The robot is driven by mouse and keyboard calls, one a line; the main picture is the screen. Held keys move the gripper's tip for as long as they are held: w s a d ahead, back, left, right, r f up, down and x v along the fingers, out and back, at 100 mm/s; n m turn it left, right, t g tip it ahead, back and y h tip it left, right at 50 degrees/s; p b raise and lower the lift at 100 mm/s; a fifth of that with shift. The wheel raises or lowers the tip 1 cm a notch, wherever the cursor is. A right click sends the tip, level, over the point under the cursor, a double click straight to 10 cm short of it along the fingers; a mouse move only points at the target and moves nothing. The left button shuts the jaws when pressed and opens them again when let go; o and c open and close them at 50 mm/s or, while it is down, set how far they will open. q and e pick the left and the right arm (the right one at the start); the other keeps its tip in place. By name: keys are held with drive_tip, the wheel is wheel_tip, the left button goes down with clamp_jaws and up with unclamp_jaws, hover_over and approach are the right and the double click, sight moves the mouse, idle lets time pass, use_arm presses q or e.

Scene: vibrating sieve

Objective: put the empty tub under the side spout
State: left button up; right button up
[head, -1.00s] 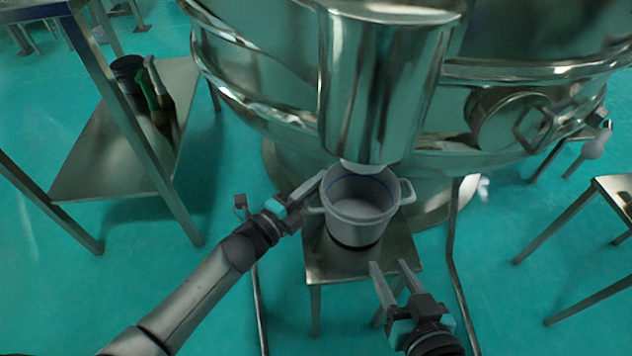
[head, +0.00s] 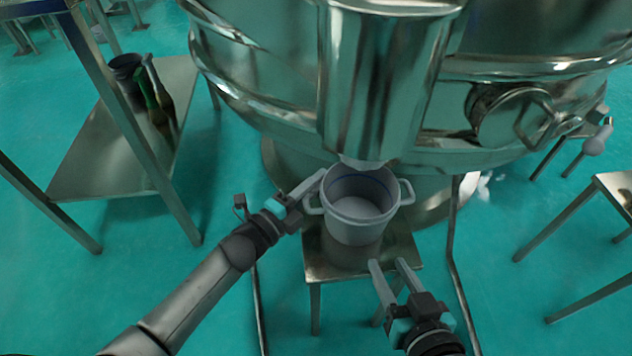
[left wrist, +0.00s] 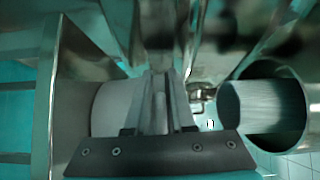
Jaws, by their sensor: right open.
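The empty grey tub (head: 356,228) stands upright on a small metal stool (head: 318,262), below the metal side spout (head: 380,95). The spout's lower end overlaps the tub's back rim in the head view. My left gripper (head: 312,190) is at the tub's left handle, its fingers close together and seemingly closed on it. In the left wrist view, the fingers (left wrist: 163,105) are beside the tub's wall (left wrist: 112,108), and the round spout mouth (left wrist: 265,105) is at right. My right gripper (head: 390,270) is open and empty at the stool's front right edge, apart from the tub.
The large round sieve body (head: 270,95) fills the back. A metal shelf table (head: 90,180) with bottles (head: 155,100) stands at left. Another metal table (head: 610,190) is at right. Thin upright metal legs flank the stool. Green floor is free at the front.

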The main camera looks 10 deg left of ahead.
use_arm(q)
drive_tip(key=o, duration=0.4)
use_arm(e)
drive_tip(key=shift+a+r, duration=0.1)
use_arm(q)
drive_tip(key=shift+s, duration=0.1)
drive_tip(key=p+v, duration=0.1)
drive_tip(key=v, duration=0.1)
drive_tip(key=shift+s+a, duration=0.15)
drive_tip(key=shift+s, duration=0.1)
drive_tip(key=shift+p+v, duration=1.95)
drive_tip(key=shift+v, duration=4.3)
use_arm(e)
drive_tip(key=s+d+g+h, duration=0.4)
drive_tip(key=s+d+g, duration=0.1)
drive_tip(key=d+g, duration=0.2)
drive_tip(key=shift+s+d+r+m, duration=0.2)
drive_tip(key=shift+s+d+m, duration=0.15)
drive_tip(key=shift+d, duration=0.55)
